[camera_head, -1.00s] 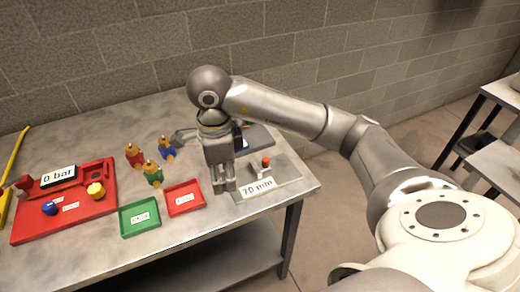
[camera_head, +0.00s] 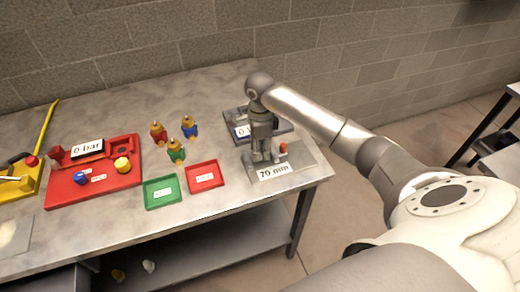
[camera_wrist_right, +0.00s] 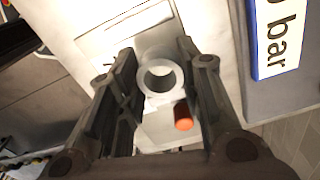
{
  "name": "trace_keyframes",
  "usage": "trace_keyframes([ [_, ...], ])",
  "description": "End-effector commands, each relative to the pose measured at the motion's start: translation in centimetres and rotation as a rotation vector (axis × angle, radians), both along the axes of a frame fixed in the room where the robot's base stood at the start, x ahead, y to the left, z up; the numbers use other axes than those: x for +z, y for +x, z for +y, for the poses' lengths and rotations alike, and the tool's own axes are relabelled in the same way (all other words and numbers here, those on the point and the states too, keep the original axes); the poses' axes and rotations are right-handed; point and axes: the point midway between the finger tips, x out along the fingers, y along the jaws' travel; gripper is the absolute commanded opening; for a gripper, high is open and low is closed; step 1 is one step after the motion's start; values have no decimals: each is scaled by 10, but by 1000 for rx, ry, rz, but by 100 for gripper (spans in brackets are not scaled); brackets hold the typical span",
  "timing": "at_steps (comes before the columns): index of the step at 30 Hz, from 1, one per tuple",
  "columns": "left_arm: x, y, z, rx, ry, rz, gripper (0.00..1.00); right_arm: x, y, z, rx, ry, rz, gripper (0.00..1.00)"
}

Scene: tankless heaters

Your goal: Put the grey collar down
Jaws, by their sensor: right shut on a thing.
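The grey collar (camera_wrist_right: 160,77), a short ring with an open bore, sits between the fingers of my right gripper (camera_wrist_right: 157,58) in the right wrist view. The fingers are shut on it from both sides. In the head view the right gripper (camera_head: 264,158) points down at the grey plate (camera_head: 300,157) marked "70 mm", and the collar is too small or hidden to make out there. I cannot tell whether the collar touches the plate. My left gripper is not in view.
An orange-topped part (camera_head: 283,147) stands close beside the right gripper. Behind is a dark grey unit (camera_head: 234,114) with a partly hidden label. A red tray (camera_head: 205,177), a green tray (camera_head: 161,191), several coloured fittings and a red "0 bar" panel (camera_head: 107,190) lie left.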

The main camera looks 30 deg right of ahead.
Motion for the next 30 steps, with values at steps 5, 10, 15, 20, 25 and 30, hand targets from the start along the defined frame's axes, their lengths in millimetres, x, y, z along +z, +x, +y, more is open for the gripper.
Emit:
trace_keyframes([
  [5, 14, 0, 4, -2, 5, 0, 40, -16, -1, 1, 0, 1, 2, 10],
  [10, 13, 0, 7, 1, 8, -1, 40, -19, -1, 1, 1, 0, 0, 10],
  [15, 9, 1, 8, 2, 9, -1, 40, -21, -1, 1, 1, -1, 0, 9],
  [20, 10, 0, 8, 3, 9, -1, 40, -21, -1, 1, 1, 0, 0, 48],
  [25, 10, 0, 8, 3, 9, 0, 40, -21, -1, 1, 1, 0, 1, 56],
  [30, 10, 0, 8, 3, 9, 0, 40, -21, -1, 1, 1, 0, 1, 56],
])
